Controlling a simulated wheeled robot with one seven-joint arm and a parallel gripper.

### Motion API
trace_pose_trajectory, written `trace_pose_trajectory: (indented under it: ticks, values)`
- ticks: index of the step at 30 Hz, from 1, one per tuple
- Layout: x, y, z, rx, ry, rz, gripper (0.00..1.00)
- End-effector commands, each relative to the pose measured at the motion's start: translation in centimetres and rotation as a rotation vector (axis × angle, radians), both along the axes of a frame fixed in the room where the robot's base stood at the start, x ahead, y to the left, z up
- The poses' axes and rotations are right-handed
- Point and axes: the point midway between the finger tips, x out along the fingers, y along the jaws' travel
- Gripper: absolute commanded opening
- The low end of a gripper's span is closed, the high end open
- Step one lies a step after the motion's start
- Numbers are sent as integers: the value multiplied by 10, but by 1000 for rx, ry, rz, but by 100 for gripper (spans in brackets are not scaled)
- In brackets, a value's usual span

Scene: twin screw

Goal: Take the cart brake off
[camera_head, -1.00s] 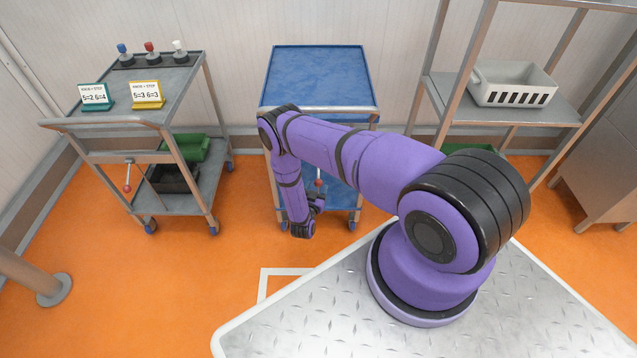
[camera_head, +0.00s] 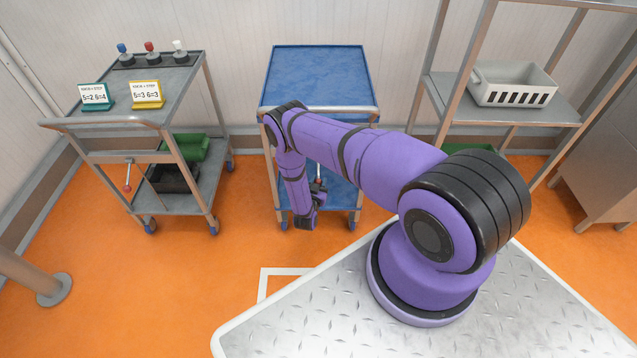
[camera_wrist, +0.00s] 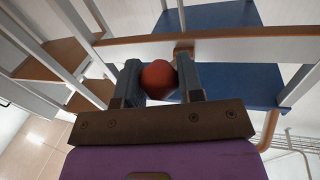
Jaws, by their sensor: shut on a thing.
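The blue-topped cart (camera_head: 318,78) stands against the wall in the middle of the head view. Its brake lever's red knob (camera_head: 318,183) shows small beside my arm. In the wrist view the red knob (camera_wrist: 158,79) sits between the two fingers of my gripper (camera_wrist: 158,84), which is shut on it. The cart's frame bar (camera_wrist: 235,45) crosses just beyond the knob. In the head view the fingers are small and mostly hidden by my wrist. The lever's shaft is largely hidden.
A grey cart (camera_head: 185,75) at the left carries several knobs, two sign cards and its own red-tipped lever (camera_head: 127,186). A metal shelf (camera_head: 545,108) with a white basket (camera_head: 512,85) stands at the right. Orange floor (camera_head: 200,270) is clear in front.

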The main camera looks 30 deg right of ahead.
Motion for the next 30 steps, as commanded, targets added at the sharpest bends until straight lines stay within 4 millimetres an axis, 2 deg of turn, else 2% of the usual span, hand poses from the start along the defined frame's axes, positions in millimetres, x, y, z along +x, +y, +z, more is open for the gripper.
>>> trace_pose_trajectory:
  ticks: [11, 22, 30]
  values:
    - [-4, 4, 12, 61, 89, 0, 0]
    - [-11, 8, 48, 238, 349, 0, 0]
    - [-9, 7, 77, 379, 556, 0, 0]
